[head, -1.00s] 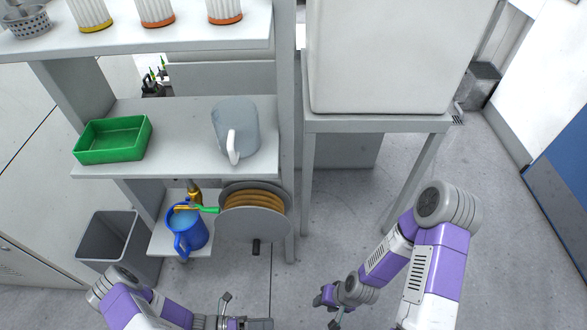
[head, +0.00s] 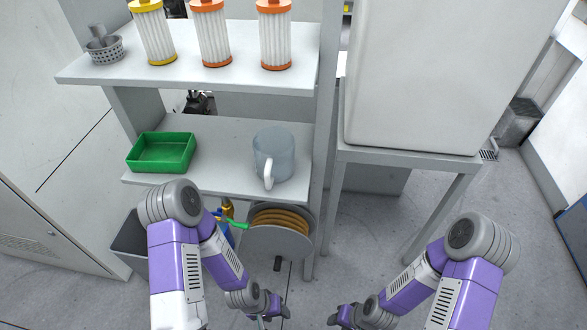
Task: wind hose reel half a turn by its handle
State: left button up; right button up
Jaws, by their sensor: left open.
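The hose reel (head: 280,243) is a grey disc with an orange-brown hose wound on it, mounted under the lower shelf. Its dark handle (head: 277,264) sticks out from the lower front of the disc. A green hose nozzle (head: 235,225) shows at the reel's left. My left gripper (head: 273,312) is open, below and in front of the handle, apart from it. My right gripper (head: 338,313) is to the right of it, apart from the reel; its jaws are too small and turned to judge.
A shelf unit (head: 215,132) holds a green tray (head: 162,152), a grey jug (head: 274,155) and filters (head: 210,35). A blue jug (head: 228,238) and grey bin (head: 128,245) are partly hidden behind my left arm. A grey stand (head: 408,158) stands right. Floor before the reel is clear.

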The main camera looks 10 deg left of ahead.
aim_at(280, 232)
jog(key=u, duration=2.05)
jog(key=k, duration=1)
jog(key=z, duration=1.35)
jog(key=i, duration=0.5)
